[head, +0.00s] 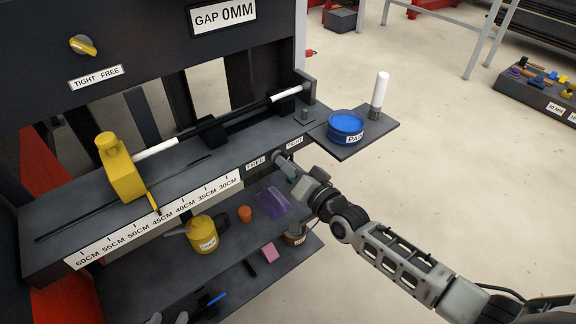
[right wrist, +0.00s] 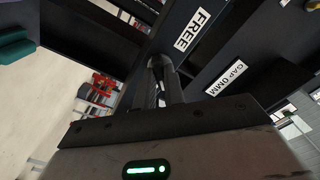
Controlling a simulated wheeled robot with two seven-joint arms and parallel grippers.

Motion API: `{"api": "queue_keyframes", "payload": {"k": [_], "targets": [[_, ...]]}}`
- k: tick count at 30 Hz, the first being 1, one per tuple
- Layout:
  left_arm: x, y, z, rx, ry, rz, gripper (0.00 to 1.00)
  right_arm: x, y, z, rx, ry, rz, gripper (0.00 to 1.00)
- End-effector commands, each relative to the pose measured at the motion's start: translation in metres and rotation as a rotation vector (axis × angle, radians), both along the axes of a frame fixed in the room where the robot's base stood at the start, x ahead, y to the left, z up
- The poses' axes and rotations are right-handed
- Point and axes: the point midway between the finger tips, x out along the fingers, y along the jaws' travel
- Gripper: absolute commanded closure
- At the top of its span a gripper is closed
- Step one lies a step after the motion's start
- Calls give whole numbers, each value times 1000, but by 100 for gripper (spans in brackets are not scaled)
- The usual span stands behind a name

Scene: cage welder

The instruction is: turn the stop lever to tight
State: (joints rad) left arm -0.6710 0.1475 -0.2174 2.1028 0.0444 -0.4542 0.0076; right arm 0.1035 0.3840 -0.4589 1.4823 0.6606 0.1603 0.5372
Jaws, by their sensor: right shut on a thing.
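The stop lever (head: 277,156) is a small dark handle on the front edge of the machine's bench, between the white FREE label (head: 256,163) and TIGHT label (head: 294,143). My right gripper (head: 286,165) is shut on it. In the right wrist view the dark rounded end of the lever (right wrist: 155,63) shows between the fingers, by the FREE label (right wrist: 193,30). The lever's exact angle is hard to tell. Two grey tips at the bottom left edge of the head view look like my left gripper (head: 168,318), apart and mostly cut off.
A yellow stop block (head: 121,168) stands on the bench (head: 60,215) behind a centimetre scale (head: 160,222). A blue tub (head: 346,124) and white-topped stick (head: 380,92) stand on the side shelf. The lower shelf holds a yellow can (head: 203,235) and small items. Open floor lies right.

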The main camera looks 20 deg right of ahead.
Motion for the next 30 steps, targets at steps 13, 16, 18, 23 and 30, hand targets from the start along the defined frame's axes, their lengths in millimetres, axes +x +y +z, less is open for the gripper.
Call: {"api": "queue_keyframes", "payload": {"k": [13,16,18,23,30], "targets": [[-1,0,-1,-1,4,2,64,0,0,-1,1,2,0,67],[-1,0,-1,-1,5,2,64,-4,-1,-1,1,2,0,67],[-1,0,0,-1,5,2,64,-11,-4,-1,1,3,0,67],[-1,0,0,3,6,1,64,-40,-14,-2,-1,6,0,67],[-2,0,-1,5,8,1,64,-96,-34,-2,-1,7,2,67]]}}
